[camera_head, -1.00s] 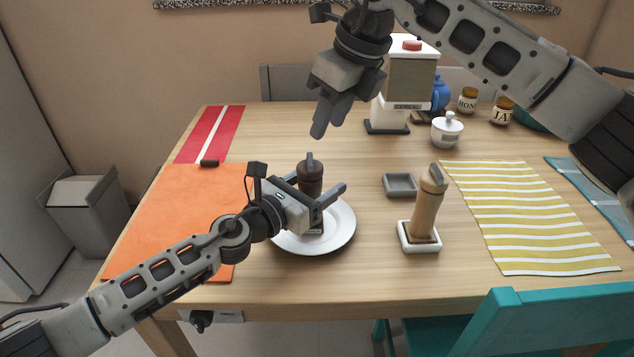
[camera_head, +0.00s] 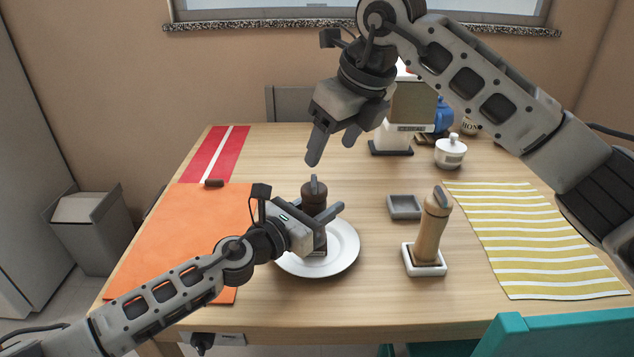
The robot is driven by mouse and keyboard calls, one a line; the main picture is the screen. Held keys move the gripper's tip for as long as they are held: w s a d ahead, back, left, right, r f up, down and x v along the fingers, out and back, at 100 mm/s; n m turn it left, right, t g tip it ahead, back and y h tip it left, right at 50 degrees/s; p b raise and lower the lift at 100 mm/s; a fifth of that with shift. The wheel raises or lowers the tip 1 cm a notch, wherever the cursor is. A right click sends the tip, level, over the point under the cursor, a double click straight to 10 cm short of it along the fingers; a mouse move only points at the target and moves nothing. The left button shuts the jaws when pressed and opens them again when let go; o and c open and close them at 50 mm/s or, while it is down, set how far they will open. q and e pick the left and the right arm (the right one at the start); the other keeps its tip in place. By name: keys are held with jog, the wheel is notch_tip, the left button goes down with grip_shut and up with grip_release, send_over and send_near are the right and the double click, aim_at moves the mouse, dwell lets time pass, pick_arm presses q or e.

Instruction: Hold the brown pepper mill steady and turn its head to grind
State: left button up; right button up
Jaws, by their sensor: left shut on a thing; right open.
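The brown pepper mill (camera_head: 314,193) stands upright on a white plate (camera_head: 347,252), with a grey crank or knob on top of its dark head. My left gripper (camera_head: 327,217) is shut on the mill's body from the left, and its fingers hide part of the body. My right gripper (camera_head: 333,148) is open and empty, above the mill's head and a little to the right, fingers pointing down. A lighter wooden mill (camera_head: 430,228) stands in a white square holder to the right, apart from both grippers.
A small grey dish (camera_head: 404,207) lies between the mills. An orange mat (camera_head: 205,215) is at left, a yellow striped cloth (camera_head: 530,240) at right. A cereal container (camera_head: 412,105) and a white lidded pot (camera_head: 450,152) stand at the back. A teal chair (camera_head: 560,335) is at front right.

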aim_at(317, 181)
jog(key=x, duration=0.9)
jog(key=shift+w+a+f, duration=0.1)
jog(key=shift+a+f, duration=0.05)
jog(key=shift+f, duration=0.25)
jog(key=c, duration=1)
